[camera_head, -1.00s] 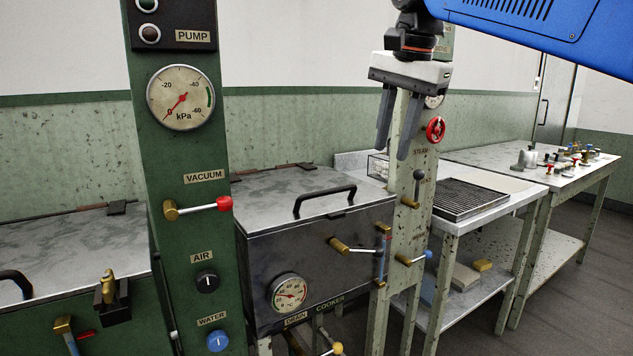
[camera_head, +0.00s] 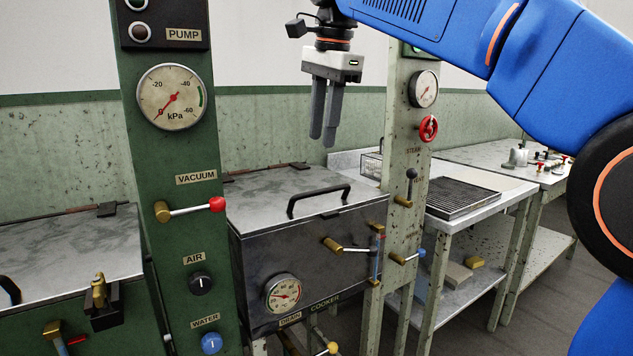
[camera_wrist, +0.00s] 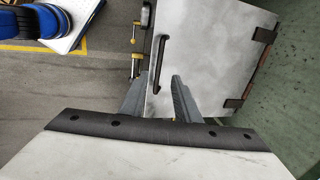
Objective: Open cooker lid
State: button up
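The cooker (camera_head: 330,254) is a dark metal box with a grey lid (camera_head: 262,192) that lies shut. A black bar handle (camera_head: 318,197) stands on the lid near its front edge. The lid (camera_wrist: 205,62) and its handle (camera_wrist: 158,62) also show in the wrist view, with the hinges at the right. My gripper (camera_head: 323,138) points down above the lid, clear of the handle. Its fingers are parted and nothing is between them. In the wrist view my gripper (camera_wrist: 158,82) shows its two fingers with the handle's near end seen between and beyond them.
A green post (camera_head: 165,155) with a gauge and a red-tipped vacuum lever (camera_head: 216,204) stands left of the cooker. A pale steam post (camera_head: 405,170) with a red valve wheel (camera_head: 428,128) stands right of it. A side table (camera_head: 480,200) holds a dark grate.

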aim_at(317, 192)
jog(key=f, duration=0.4)
jog(key=w+f, duration=0.1)
jog(key=f, duration=0.3)
jog(key=w+a+f, duration=0.1)
jog(key=f, duration=0.2)
jog(key=shift+a+f, duration=0.1)
jog(key=shift+f, duration=0.3)
jog(key=shift+c, duration=0.6)
grip_shut()
